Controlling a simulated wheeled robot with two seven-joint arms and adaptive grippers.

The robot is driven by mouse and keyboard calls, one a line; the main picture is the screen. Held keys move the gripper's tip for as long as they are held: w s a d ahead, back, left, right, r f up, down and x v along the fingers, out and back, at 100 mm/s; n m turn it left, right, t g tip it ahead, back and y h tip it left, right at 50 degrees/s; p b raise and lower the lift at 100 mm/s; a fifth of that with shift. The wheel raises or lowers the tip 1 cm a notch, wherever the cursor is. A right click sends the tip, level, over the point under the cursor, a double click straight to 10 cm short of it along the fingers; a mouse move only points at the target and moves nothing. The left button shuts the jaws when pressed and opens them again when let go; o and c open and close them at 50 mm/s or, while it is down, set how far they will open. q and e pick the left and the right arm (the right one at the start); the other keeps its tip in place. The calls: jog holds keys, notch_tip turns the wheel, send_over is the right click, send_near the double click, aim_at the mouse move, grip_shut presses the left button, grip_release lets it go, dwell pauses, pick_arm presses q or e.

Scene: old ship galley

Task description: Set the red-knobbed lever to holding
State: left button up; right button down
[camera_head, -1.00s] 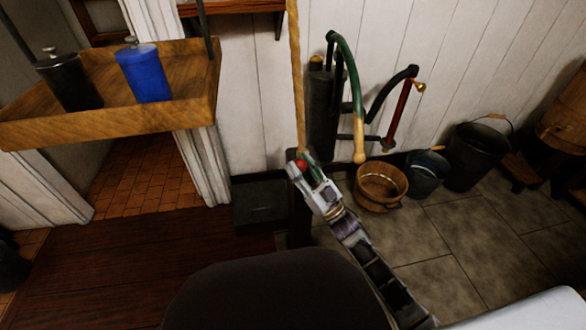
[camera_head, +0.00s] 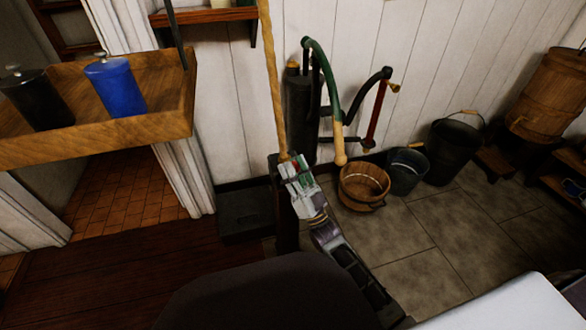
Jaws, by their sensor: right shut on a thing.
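The red knob of the lever is mostly hidden behind my right gripper (camera_head: 287,166), whose jaws are shut on it; only small hints of red show among the fingers. A dark upright post (camera_head: 286,225) stands just below the jaws. I cannot make out the lever's arm or any position marks, so its setting cannot be read. My right arm reaches up from the bottom right. My left gripper is out of the picture.
A green-handled pump (camera_head: 300,110) is on the white wall behind. A wooden bucket (camera_head: 363,186) and darker pails (camera_head: 454,150) stand right. A wooden tray (camera_head: 165,125) holds a blue canister (camera_head: 115,86) at left.

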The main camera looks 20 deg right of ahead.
jog(key=c, duration=0.9)
grip_release()
jog(key=shift+d, duration=0.1)
jog(key=shift+c, duration=0.2)
jog(key=shift+s+f, duration=0.15)
jog(key=v, duration=1.1)
jog(key=shift+s+f, duration=0.2)
jog(key=shift+f, duration=0.05)
jog(key=shift+d, duration=0.15)
